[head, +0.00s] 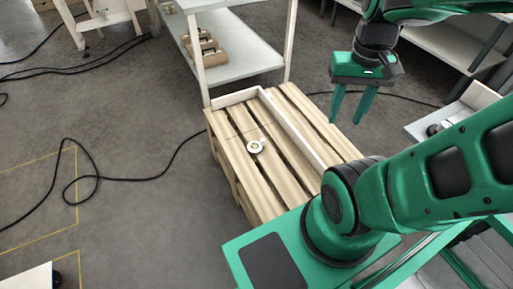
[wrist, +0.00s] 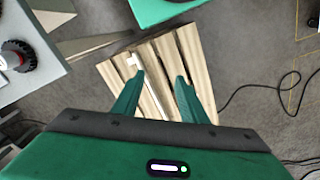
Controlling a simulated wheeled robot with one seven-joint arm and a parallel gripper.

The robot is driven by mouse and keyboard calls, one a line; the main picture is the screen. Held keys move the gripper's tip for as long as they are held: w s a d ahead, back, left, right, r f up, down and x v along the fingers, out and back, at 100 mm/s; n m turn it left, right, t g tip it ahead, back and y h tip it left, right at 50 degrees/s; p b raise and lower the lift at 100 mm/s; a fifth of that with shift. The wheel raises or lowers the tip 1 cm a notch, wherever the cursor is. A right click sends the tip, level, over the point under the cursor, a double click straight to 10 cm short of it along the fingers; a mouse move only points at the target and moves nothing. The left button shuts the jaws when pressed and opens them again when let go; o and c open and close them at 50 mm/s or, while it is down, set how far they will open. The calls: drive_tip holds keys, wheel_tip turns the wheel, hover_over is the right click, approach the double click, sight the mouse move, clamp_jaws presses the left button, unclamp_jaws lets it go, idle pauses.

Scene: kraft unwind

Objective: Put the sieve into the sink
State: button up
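I cannot make out a sieve or a sink for certain in either view.
A white board (head: 290,128) stands along the pallet. Behind is a white shelf unit (head: 240,62) holding brown pieces (head: 205,48). A grey-topped surface (wrist: 50,75) with a black and red item (wrist: 18,55) is at left in the wrist view. Black cables (head: 110,178) lie on the otherwise open floor.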

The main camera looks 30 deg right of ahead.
drive_tip(key=w+d+f+n+h, duration=0.1)
drive_tip(key=w+f, duration=0.2)
drive_tip(key=w, duration=0.3)
drive_tip(key=w+d+f, duration=0.2)
drive_tip(key=w+f, duration=0.1)
drive_tip(key=w, duration=0.2)
drive_tip(key=n+t, duration=0.4)
hover_over(263, 139)
drive_tip(key=s, duration=0.4)
wheel_tip(263, 139, down, 32)
drive_tip(key=shift+y, duration=0.3)
drive_tip(key=shift+a+x, duration=0.2)
drive_tip(key=shift+x, duration=2.45)
drive_tip(key=shift+a+x, duration=0.15)
drive_tip(key=shift+x, duration=2.5)
drive_tip(key=shift+w, duration=0.15)
clamp_jaws()
